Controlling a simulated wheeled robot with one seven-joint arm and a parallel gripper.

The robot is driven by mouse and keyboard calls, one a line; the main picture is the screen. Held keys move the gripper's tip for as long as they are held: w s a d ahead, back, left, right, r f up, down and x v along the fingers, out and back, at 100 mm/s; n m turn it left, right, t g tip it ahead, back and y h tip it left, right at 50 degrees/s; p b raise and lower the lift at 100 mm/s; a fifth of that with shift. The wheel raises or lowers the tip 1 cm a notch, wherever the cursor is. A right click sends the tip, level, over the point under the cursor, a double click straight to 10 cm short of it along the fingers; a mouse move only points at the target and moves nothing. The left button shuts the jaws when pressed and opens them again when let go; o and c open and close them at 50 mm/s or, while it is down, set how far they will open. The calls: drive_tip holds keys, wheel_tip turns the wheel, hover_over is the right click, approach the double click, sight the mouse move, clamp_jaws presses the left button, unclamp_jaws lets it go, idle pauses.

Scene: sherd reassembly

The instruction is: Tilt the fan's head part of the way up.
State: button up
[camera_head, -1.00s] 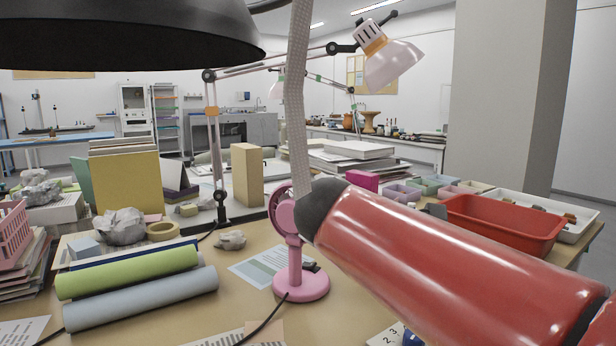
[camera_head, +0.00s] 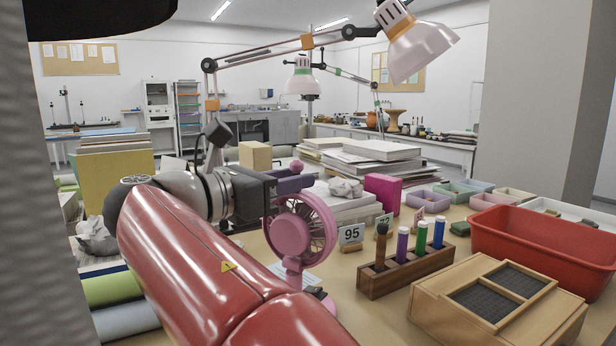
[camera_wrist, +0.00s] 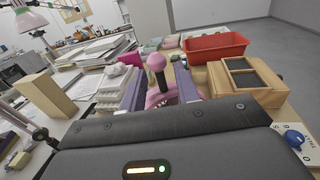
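The pink fan (camera_head: 289,236) stands on the table in the head view, its round caged head facing right. My red arm hides part of its stand and base. A pink ball-ended knob (camera_head: 297,166) shows above its head. In the wrist view the knob (camera_wrist: 156,62) stands between my two purple fingers, with a gap on each side. Pink fan parts (camera_wrist: 160,97) show below it. My gripper (camera_head: 293,183) is open, at the top of the fan's head. In the wrist view my gripper (camera_wrist: 160,88) points toward the fan with both fingers apart.
A wooden rack of bottles (camera_head: 405,271), a wooden box (camera_head: 440,315) and a red tray (camera_head: 540,243) lie right of the fan. A magenta box (camera_head: 382,192) and paper stacks (camera_head: 375,160) stand behind. Lamp arms cross above. Number card 95 (camera_head: 351,234) stands close by.

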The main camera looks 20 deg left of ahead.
sight(306, 190)
drive_tip(key=shift+x, duration=1.75)
drive_tip(key=shift+c, duration=0.2)
clamp_jaws()
